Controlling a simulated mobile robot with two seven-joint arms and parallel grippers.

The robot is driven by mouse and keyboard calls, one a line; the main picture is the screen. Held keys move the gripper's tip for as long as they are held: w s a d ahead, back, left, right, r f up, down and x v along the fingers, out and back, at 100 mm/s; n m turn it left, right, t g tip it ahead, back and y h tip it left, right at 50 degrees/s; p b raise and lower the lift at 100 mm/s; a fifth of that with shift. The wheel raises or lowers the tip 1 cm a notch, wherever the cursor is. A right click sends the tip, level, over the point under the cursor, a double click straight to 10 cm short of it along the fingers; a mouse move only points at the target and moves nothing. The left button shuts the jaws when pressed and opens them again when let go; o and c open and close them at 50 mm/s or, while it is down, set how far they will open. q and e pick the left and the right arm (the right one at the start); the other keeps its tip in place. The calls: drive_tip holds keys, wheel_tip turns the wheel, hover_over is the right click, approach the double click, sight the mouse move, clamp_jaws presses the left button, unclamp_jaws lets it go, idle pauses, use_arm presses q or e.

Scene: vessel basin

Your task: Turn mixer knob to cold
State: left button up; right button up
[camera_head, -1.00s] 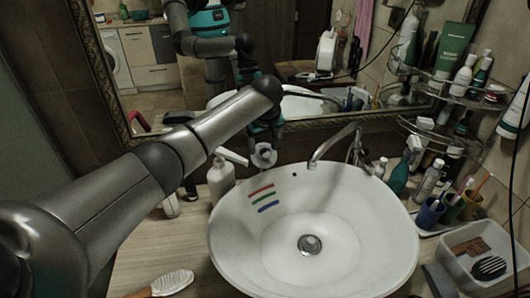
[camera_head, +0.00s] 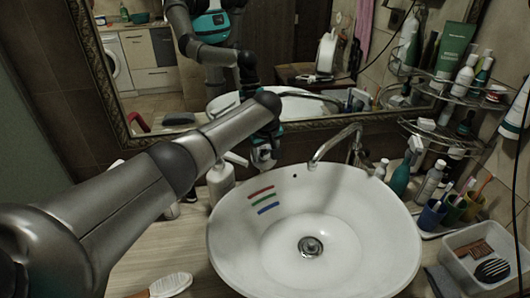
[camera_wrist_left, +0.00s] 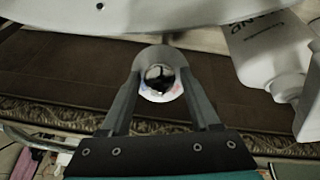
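The mixer knob (camera_wrist_left: 158,70) is round, with a grey rim, a dark shiny centre and small red and blue marks. It sits between the fingers of my left gripper (camera_wrist_left: 161,90) in the left wrist view. The fingers are spread, one on each side of the knob; I cannot tell whether they touch it. In the head view my left gripper (camera_head: 263,158) points down behind the basin and mostly hides the knob. The white basin (camera_head: 226,240) has red, green and blue stripes inside. My right gripper is not in view.
A white soap dispenser (camera_head: 221,182) stands close left of the gripper. The curved tap (camera_head: 335,143) is to its right. A mirror (camera_head: 300,60) is close behind. Bottles, cups and a white bin (camera_head: 462,275) crowd the right side. A brush (camera_head: 168,286) lies front left.

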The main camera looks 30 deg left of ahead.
use_arm(q)
clamp_jaws()
idle(0.5)
drive_tip(key=shift+d+m+y+p, duration=0.1)
drive_tip(key=shift+m+y+p, duration=0.3)
drive_tip(key=shift+m, duration=0.6)
drive_tip(key=shift+m+g+p, duration=0.3)
drive_tip(key=shift+m+g, duration=0.2)
drive_tip(key=shift+m, duration=0.6)
drive_tip(key=m+y, duration=0.1)
drive_tip(key=m, duration=0.2)
drive_tip(key=m+y, duration=0.1)
drive_tip(key=m, duration=0.2)
drive_tip(key=shift+d+f, duration=0.1)
drive_tip(key=shift+d, duration=0.05)
drive_tip(key=m+y, duration=0.1)
drive_tip(key=m, duration=0.3)
drive_tip(key=shift+m+y, duration=0.3)
drive_tip(key=shift+m, duration=0.1)
